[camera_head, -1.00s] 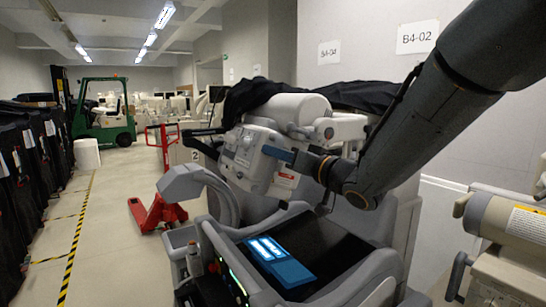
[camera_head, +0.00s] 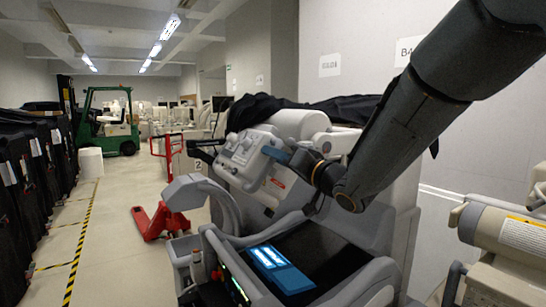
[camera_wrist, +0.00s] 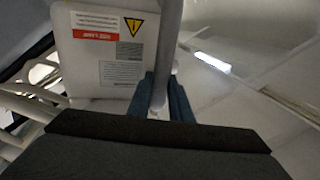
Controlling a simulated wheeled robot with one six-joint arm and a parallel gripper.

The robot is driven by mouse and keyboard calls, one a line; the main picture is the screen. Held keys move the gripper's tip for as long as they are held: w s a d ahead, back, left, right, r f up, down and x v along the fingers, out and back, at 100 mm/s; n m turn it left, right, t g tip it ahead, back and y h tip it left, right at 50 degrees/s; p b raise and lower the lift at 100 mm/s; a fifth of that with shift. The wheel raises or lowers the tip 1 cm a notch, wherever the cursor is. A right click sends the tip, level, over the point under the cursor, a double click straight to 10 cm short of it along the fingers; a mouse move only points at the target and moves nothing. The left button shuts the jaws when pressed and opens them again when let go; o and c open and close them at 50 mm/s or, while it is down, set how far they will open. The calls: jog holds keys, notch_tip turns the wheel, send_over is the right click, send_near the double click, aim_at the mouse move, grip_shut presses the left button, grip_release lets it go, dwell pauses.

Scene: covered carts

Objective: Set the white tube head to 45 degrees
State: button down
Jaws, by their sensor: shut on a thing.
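The white tube head (camera_head: 243,163) is a boxy light-grey housing on the covered mobile cart, tilted in the head view. Knobs show on its face. In the wrist view its flat side (camera_wrist: 100,50) carries a red label, a yellow warning triangle and grey print. My gripper (camera_head: 277,154) is at the tube head's right side. Its blue fingers (camera_wrist: 161,100) are shut around a grey bar handle (camera_wrist: 163,75) beside the labelled side. The exact angle of the head cannot be read.
The cart's lit blue screen (camera_head: 280,268) lies below the tube head. Black cloth (camera_head: 262,108) drapes the top behind. A beige machine (camera_head: 505,230) stands close at right. A red pallet jack (camera_head: 160,215) and green forklift (camera_head: 108,122) are at left, with open floor between.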

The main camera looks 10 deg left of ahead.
jog(key=c, duration=1.9)
grip_release()
jog(key=shift+r, duration=0.2)
jog(key=shift+f, duration=0.1)
jog(key=r+b+v, duration=0.1)
jog(key=b+v, duration=0.2)
jog(key=v, duration=0.4)
jog(key=shift+s+d+f, duration=0.25)
jog(key=shift+d+f, duration=0.1)
jog(key=shift+f, duration=0.2)
jog(key=shift+c, duration=0.4)
